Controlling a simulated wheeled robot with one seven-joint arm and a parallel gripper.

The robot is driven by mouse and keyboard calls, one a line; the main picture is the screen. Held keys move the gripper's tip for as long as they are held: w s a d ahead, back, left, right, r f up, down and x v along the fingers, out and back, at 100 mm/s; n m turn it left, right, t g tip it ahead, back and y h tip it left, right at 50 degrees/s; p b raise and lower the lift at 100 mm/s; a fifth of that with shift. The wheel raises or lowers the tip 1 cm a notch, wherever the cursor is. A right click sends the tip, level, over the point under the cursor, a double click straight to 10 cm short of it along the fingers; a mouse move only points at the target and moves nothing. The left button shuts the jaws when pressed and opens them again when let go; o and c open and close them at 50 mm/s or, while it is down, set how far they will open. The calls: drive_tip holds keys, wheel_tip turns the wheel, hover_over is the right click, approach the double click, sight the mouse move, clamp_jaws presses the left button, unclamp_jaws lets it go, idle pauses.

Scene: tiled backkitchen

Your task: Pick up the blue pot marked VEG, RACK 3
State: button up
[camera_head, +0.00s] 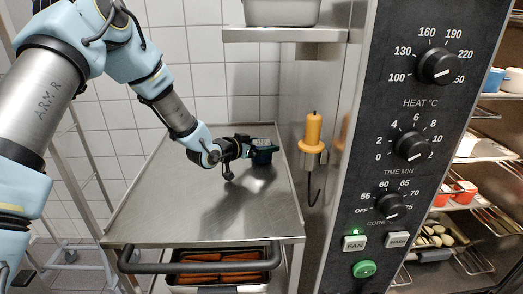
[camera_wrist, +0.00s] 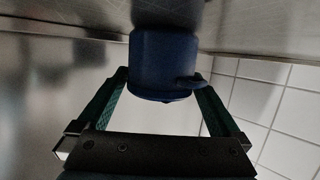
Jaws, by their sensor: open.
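A dark blue pot (camera_head: 262,156) stands on the steel trolley top (camera_head: 190,205), toward its back right. A pale patch shows at its top, but I cannot read any marking. In the wrist view the blue pot (camera_wrist: 163,62) is close ahead, with a small handle or lug at its right. My gripper (camera_head: 252,147) is at the pot's left side. In the wrist view my gripper (camera_wrist: 162,80) is open, its green-lined fingertips lying one to each side of the pot. I cannot tell whether either finger touches it.
An oven control panel (camera_head: 412,150) stands close on the right. A yellow-handled tool (camera_head: 313,130) hangs beside the trolley. A steel shelf (camera_head: 285,34) with a pan is above. A tray of orange-brown pieces (camera_head: 220,268) sits below the top.

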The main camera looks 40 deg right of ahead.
drive_tip(key=shift+c, duration=0.2)
drive_tip(key=c, duration=1.4)
drive_tip(key=shift+r, duration=0.1)
